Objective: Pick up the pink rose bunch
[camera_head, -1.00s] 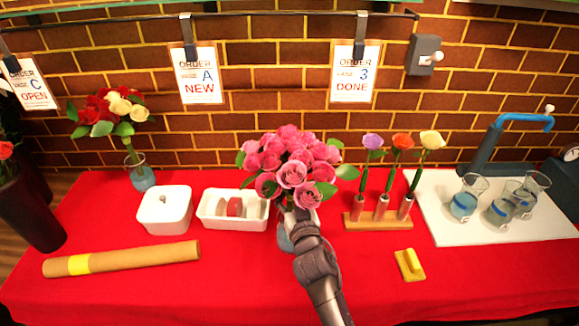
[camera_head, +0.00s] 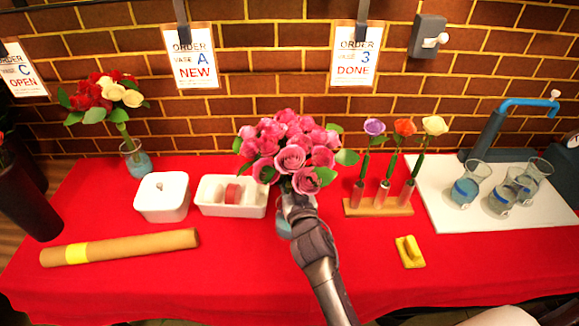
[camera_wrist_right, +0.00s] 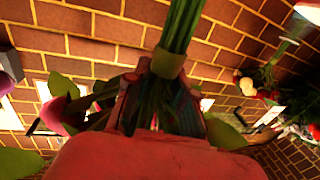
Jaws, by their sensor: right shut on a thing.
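The pink rose bunch (camera_head: 288,152) stands upright at the middle of the red table, its blooms and leaves above my right gripper (camera_head: 297,203). The right gripper is shut on the bunch's stems just below the blooms. My left gripper is not in view.
A white tray (camera_head: 207,209) and white lidded box (camera_head: 162,210) stand left. A cardboard tube (camera_head: 130,246) lies front left. Glass vases (camera_head: 468,184) stand on a white board far right.

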